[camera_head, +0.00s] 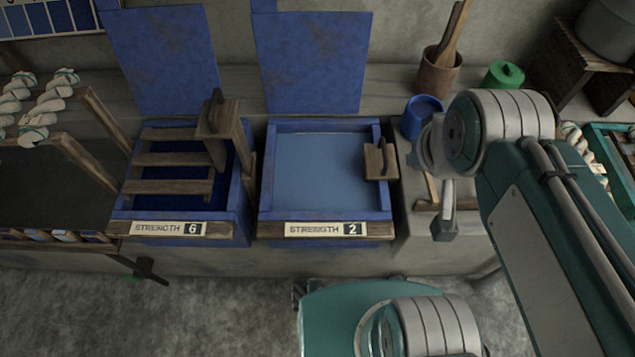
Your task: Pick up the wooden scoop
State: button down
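My gripper (444,226) points down over the grey ledge, just right of the vat marked Strength 2. I see it nearly edge-on, so the gap between its fingers does not show. A thin wooden piece (430,189) lies on the ledge right beside my gripper and is partly hidden by it. It may be the wooden scoop, but its full shape is not clear. A small wooden block with a handle (376,163) sits at the right rim of the Strength 2 vat.
The blue Strength 2 vat (272,216) holds pale blue liquid. The Strength 6 vat (128,216) has wooden slats inside and a wooden piece (228,127) at its rim. A blue pot (421,117), green pot (504,75) and brown pot (438,75) stand behind.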

aim_at(429, 180)
jog(key=k+l, duration=0.1)
jog(key=l, duration=0.25)
jog(key=k+l, duration=0.1)
jog(key=l, duration=0.2)
jog(key=j+z, duration=0.65)
jog(key=k, duration=0.05)
